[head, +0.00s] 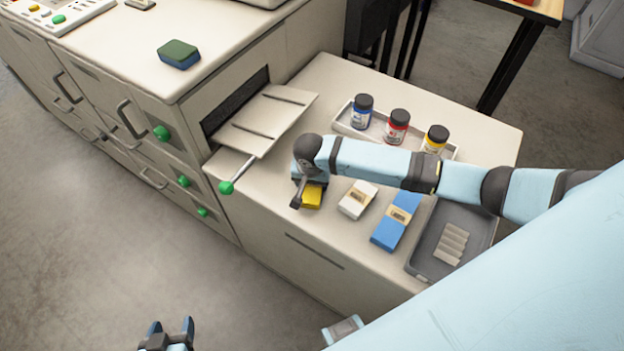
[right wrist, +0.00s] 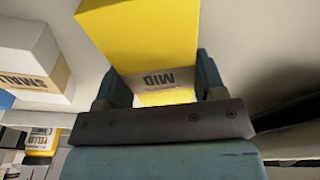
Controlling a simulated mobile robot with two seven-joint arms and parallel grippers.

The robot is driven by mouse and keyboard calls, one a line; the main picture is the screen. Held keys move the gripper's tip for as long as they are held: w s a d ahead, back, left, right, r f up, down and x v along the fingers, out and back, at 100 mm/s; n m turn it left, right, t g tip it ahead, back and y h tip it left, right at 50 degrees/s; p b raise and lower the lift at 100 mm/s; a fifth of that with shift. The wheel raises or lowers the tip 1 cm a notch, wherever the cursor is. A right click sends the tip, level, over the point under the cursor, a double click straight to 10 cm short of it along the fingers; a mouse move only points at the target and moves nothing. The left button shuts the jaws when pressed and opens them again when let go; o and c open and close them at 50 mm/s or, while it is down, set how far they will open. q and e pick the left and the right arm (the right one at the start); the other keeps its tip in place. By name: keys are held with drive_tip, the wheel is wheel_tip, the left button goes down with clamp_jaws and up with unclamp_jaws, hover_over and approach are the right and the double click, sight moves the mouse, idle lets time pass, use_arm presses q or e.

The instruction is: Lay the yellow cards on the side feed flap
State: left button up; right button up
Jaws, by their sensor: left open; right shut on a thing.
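The yellow cards (head: 313,196) are a small banded stack at the front of the low cabinet top, partly hidden under my right gripper (head: 309,190). In the right wrist view the yellow cards (right wrist: 140,32) sit between the two fingers of my right gripper (right wrist: 158,85), which is shut on them; their band reads "MID". I cannot tell whether they touch the top. The side feed flap (head: 262,118), pale with dark slots, juts from the machine's side, left of and behind the right gripper. My left gripper (head: 170,334) is open and empty at the bottom edge, over the floor.
A white banded stack (head: 357,199) and a blue one (head: 396,221) lie right of the yellow cards. A grey tray (head: 424,256) holds pale strips. Several bottles (head: 397,127) stand in a rack behind my right arm. A green-knobbed lever (head: 227,187) sticks out beside the flap.

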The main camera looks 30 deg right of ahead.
drive_tip(key=o, duration=1)
drive_tip(key=shift+o, duration=0.2)
